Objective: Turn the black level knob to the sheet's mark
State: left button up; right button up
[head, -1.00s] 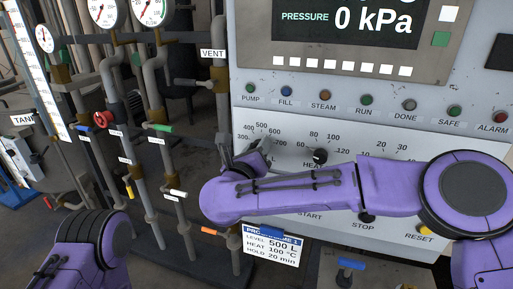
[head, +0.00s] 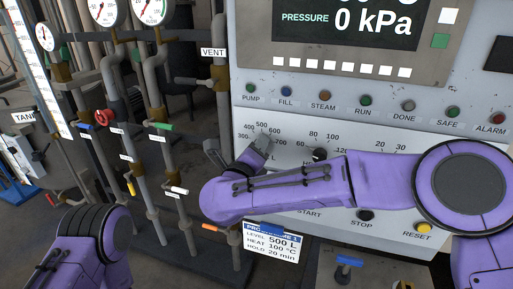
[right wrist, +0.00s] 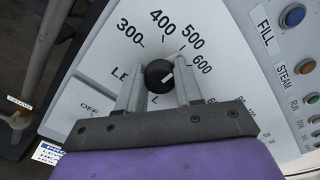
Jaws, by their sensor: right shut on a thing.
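The black level knob (right wrist: 159,74) sits between the two fingers of my right gripper (right wrist: 159,88) in the right wrist view. The fingers are shut on its sides. Its short white pointer line slants up and right, towards the 500 to 600 side of the scale (right wrist: 178,50). In the head view my right gripper (head: 259,146) is at the panel's level dial and hides the knob. The sheet (head: 270,243) hangs below the panel and reads level 500 L, heat 100 °C, hold 20 min. My left arm shows at lower left; its gripper is out of view.
The heat knob (head: 319,155) is close to the right of my right gripper, just above my forearm. Start, stop (head: 365,215) and reset (head: 423,228) buttons lie below the arm. Pipes with valves and gauges (head: 152,10) stand at left.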

jog(key=shift+r, duration=0.15)
jog(key=o, duration=1)
jog(key=shift+o, duration=0.2)
jog(key=b+v, duration=0.3)
jog(key=v, duration=0.7)
jog(key=shift+s+a, duration=0.15)
jog(key=shift+s, duration=0.1)
